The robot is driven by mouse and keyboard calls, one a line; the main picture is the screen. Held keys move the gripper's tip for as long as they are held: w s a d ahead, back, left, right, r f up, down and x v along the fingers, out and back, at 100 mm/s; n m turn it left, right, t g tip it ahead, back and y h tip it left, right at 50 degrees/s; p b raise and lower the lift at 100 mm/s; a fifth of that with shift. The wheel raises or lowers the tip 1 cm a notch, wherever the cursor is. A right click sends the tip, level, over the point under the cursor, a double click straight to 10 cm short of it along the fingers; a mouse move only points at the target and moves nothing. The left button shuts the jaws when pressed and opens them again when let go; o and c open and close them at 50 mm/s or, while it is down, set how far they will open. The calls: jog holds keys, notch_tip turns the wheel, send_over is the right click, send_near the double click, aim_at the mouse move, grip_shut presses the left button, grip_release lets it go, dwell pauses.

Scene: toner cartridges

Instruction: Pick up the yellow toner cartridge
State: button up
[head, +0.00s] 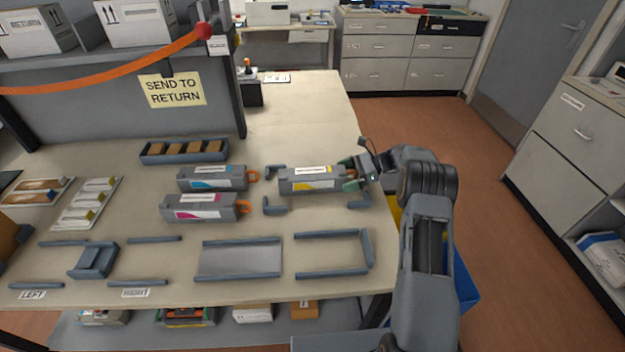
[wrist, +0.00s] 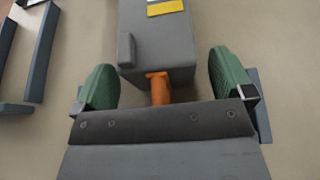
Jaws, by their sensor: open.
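The yellow toner cartridge (head: 311,181) is a grey box with a white and yellow label, lying on the table between small blue-grey corner brackets. In the wrist view its grey end (wrist: 157,45) and orange handle (wrist: 159,88) point toward my gripper. My gripper (head: 352,175) is at the cartridge's right end. In the wrist view the green fingertips of my gripper (wrist: 168,80) stand apart on either side of the handle end, with gaps to the cartridge. Part of the handle is hidden behind the gripper's body.
A cyan cartridge (head: 212,178) and a magenta cartridge (head: 205,207) lie left of the yellow one. A tray with brown blocks (head: 184,159) is behind them. Blue-grey guide rails (head: 331,274) lie in front. A shelf with an orange strap (head: 110,76) rises at the back left.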

jog(key=c, duration=1.4)
jog(key=shift+r, duration=0.15)
